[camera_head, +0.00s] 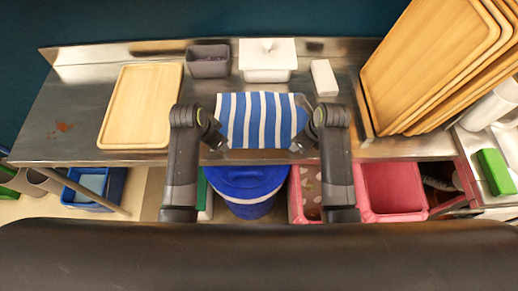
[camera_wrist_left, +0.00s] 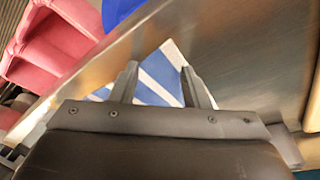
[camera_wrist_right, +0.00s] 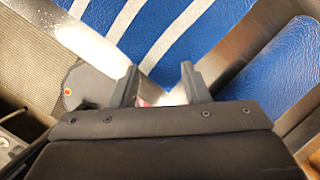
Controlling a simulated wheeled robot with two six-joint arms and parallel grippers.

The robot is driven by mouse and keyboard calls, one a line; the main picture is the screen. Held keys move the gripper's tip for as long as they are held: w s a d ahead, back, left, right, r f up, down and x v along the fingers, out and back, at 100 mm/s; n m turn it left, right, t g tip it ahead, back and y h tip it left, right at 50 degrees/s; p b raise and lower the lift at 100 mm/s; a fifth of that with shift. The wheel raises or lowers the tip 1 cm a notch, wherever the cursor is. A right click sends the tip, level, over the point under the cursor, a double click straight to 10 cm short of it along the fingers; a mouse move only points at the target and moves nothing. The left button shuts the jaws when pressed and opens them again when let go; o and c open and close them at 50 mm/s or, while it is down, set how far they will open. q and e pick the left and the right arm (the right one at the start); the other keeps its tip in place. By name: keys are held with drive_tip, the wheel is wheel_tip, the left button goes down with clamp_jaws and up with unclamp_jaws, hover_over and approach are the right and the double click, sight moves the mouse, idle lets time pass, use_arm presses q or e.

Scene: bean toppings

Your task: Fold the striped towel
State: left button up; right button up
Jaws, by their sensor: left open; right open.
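The blue-and-white striped towel (camera_head: 262,120) lies spread out on the steel counter, close to its front edge, in the head view. My left gripper (camera_head: 214,137) is open at the towel's left front corner. In the left wrist view, the towel (camera_wrist_left: 160,72) shows between and beyond the open left fingers (camera_wrist_left: 160,85). My right gripper (camera_head: 302,137) is open at the towel's right front side. In the right wrist view, the towel (camera_wrist_right: 140,25) lies beyond the right fingertips (camera_wrist_right: 160,88). I cannot tell whether either gripper touches the cloth.
A wooden tray (camera_head: 141,108) lies left of the towel. A grey bin (camera_head: 208,62), a white container (camera_head: 267,62) and a small white block (camera_head: 324,78) stand behind it. Wooden boards (camera_head: 425,60) lean at right. A blue bucket (camera_head: 246,180) and pink bins (camera_head: 392,190) stand below the front edge.

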use_arm(q)
drive_tip(key=shift+f, duration=0.15)
use_arm(e)
drive_tip(key=shift+f, duration=0.2)
use_arm(q)
drive_tip(key=shift+c, duration=0.5)
use_arm(e)
drive_tip(key=shift+c, duration=0.5)
use_arm(q)
clamp_jaws()
use_arm(e)
clamp_jaws()
use_arm(q)
drive_tip(key=shift+r, duration=0.2)
use_arm(e)
drive_tip(key=shift+r, duration=0.15)
